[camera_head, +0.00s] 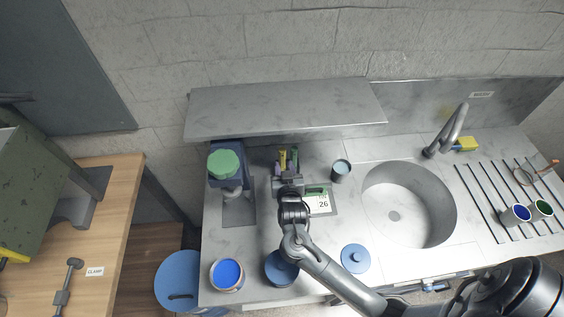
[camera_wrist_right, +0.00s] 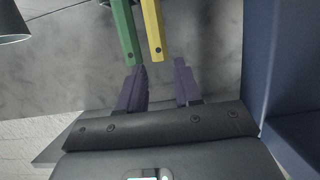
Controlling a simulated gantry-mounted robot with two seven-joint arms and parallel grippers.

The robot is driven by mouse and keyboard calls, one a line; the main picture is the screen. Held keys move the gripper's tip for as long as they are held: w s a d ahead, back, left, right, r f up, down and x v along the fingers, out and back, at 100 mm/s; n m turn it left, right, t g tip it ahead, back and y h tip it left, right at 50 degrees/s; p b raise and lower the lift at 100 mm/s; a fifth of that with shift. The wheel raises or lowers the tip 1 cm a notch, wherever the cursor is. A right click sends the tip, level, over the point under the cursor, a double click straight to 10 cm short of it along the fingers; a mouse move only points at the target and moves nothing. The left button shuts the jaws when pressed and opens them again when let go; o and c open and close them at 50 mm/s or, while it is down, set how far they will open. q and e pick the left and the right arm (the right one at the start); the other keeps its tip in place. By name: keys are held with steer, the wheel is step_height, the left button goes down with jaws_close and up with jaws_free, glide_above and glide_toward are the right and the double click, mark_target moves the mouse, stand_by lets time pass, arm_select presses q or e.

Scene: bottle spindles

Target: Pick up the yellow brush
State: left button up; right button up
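The yellow brush (camera_head: 283,159) stands at the back of the counter beside a green-handled one (camera_head: 294,157); its bristles are not clear. In the right wrist view the yellow handle (camera_wrist_right: 153,30) ends just ahead of the gap between my fingers, and the green handle (camera_wrist_right: 126,34) ends by the left finger's tip. My right gripper (camera_wrist_right: 159,80) is open with nothing between its fingers. In the head view my right gripper (camera_head: 288,175) is just in front of the handles and partly hides their holder. My left gripper is not in view.
A machine with a green top (camera_head: 223,164) stands close on the left. A grey-blue cup (camera_head: 341,168) and a display reading 26 (camera_head: 319,204) are on the right, before the sink (camera_head: 410,205). A metal shelf (camera_head: 285,108) overhangs behind. Blue-topped containers (camera_head: 227,274) line the front.

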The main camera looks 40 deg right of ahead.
mark_target(283, 155)
steer(key=shift+x, duration=3.65)
steer(key=shift+d, duration=0.1)
jaws_close()
